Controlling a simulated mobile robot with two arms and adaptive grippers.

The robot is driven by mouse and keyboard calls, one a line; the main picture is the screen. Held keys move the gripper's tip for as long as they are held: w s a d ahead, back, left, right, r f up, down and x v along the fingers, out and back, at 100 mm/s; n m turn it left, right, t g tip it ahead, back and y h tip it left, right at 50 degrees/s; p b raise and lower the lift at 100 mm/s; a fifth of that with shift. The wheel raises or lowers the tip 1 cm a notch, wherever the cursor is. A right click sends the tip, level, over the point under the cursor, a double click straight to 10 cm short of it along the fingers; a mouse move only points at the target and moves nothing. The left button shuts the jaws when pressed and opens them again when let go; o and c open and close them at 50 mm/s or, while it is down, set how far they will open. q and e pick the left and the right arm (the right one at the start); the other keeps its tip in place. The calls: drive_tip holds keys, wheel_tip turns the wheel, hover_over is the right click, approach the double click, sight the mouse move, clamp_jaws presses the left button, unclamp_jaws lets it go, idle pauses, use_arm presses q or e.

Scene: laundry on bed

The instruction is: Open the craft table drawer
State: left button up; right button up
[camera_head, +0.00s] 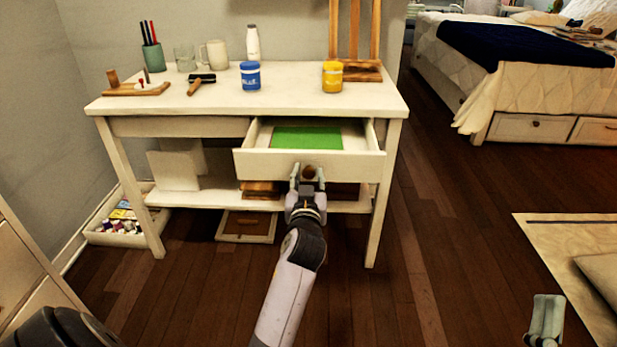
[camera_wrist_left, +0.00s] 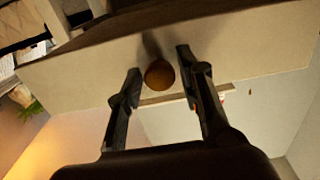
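The white craft table (camera_head: 370,97) stands ahead. Its drawer (camera_head: 262,163) is pulled out toward me, with a green sheet (camera_head: 308,138) showing inside. The drawer has a round brown knob (camera_head: 309,171) on its front. My left gripper (camera_head: 307,178) is at the drawer front with one finger on each side of the knob. In the left wrist view the knob (camera_wrist_left: 159,74) sits between the spread fingers, with gaps visible on both sides. Part of my right gripper (camera_head: 546,316) shows at the lower right, away from the table; its opening cannot be made out.
On the tabletop are a blue jar (camera_head: 250,76), a yellow jar (camera_head: 332,77), a white bottle (camera_head: 253,42), a mug (camera_head: 214,54) and a pen cup (camera_head: 153,57). A lower shelf and boxes lie beneath. A bed (camera_head: 490,90) stands at the back right. Wooden floor is clear right of the table.

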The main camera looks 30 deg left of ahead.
use_arm(q)
drive_tip(key=shift+o, duration=0.9)
wheel_tip(320, 180, up, 10)
idle(0.3)
